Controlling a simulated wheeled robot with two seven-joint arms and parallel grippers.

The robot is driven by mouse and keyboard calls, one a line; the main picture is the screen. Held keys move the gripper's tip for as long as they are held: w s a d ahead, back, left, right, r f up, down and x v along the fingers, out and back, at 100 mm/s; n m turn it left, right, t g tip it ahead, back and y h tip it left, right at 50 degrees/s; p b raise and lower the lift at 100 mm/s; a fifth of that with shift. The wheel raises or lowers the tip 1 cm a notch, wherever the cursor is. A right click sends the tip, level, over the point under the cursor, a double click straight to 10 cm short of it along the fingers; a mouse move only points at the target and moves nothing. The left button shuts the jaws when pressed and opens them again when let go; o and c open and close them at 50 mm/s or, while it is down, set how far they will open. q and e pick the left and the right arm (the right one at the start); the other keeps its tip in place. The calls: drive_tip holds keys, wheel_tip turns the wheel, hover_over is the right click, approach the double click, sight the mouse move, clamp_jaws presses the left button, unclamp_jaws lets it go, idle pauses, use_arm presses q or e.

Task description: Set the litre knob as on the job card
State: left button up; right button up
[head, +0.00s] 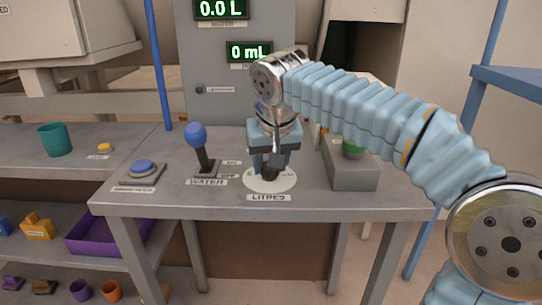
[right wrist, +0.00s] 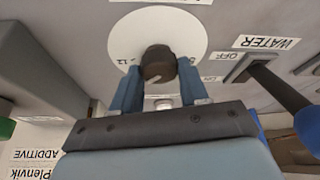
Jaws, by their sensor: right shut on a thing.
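The litre knob (right wrist: 158,62) is a dark round knob at the middle of a white dial disc (head: 285,183) on the grey bench, above the LITRES label (head: 269,197). In the right wrist view a "12" shows on the dial, left of the knob; most other marks are hidden or too small. A pale line shows on the knob, but I cannot tell its exact setting. My right gripper (right wrist: 158,76) points down over the dial, its two blue fingers shut on the knob's sides. The upper display (head: 221,9) reads 0.0 L. The job card cannot be made out. My left gripper is out of view.
A blue-topped WATER lever (head: 197,137) stands left of the dial, with a blue push button (head: 141,166) further left. A grey box with a green button (head: 352,151) stands to the right. The lower display (head: 248,51) reads 0 mL.

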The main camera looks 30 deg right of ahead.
drive_tip(key=m+h, duration=0.1)
drive_tip(key=m, duration=0.1)
drive_tip(key=m+g, duration=0.1)
drive_tip(key=m, duration=0.2)
drive_tip(key=shift+a+m+h, duration=0.15)
drive_tip(key=shift+m+h, duration=0.15)
drive_tip(key=shift+h, duration=0.1)
idle(0.3)
drive_tip(key=o, duration=1)
drive_tip(key=shift+w, duration=0.1)
drive_tip(key=shift+o, duration=0.2)
drive_tip(key=v, duration=1.3)
drive_tip(key=shift+a+r, duration=0.2)
drive_tip(key=shift+r, duration=0.2)
drive_tip(key=shift+w, duration=0.1)
